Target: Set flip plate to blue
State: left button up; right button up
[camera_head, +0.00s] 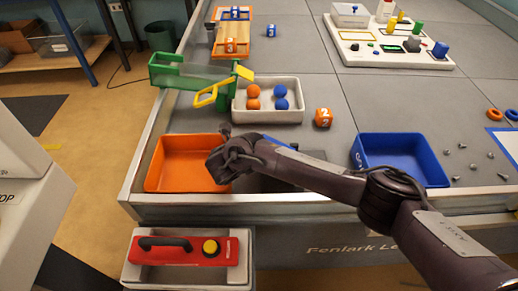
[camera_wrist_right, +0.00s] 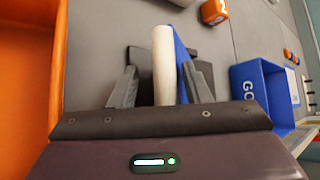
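The flip plate (camera_wrist_right: 163,65) stands on edge in the right wrist view, with a white rounded edge and a blue face (camera_wrist_right: 181,68) on its right. It rises from a dark base (camera_wrist_right: 205,75). My right gripper (camera_wrist_right: 160,80) is open, one finger on each side of the plate. A gap shows at the left finger; I cannot tell whether the right finger touches the blue face. In the head view my right arm hides most of the plate; only a blue strip (camera_head: 280,143) shows above the arm. My left gripper is not in view.
An orange tray (camera_head: 152,166) lies left of the plate and a blue bin (camera_head: 438,165) right of it. Behind are a white tray (camera_head: 268,116) with orange and blue balls, an orange numbered cube (camera_head: 323,118) and a green stand (camera_head: 180,78) with a yellow lever.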

jog(key=shift+d, duration=0.1)
jog(key=shift+r, duration=0.15)
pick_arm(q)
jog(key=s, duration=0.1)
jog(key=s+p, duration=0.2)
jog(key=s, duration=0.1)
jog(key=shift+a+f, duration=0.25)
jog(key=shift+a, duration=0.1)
pick_arm(e)
jog(key=v, duration=0.7)
jog(key=shift+s, duration=0.25)
jog(key=shift+r, duration=0.15)
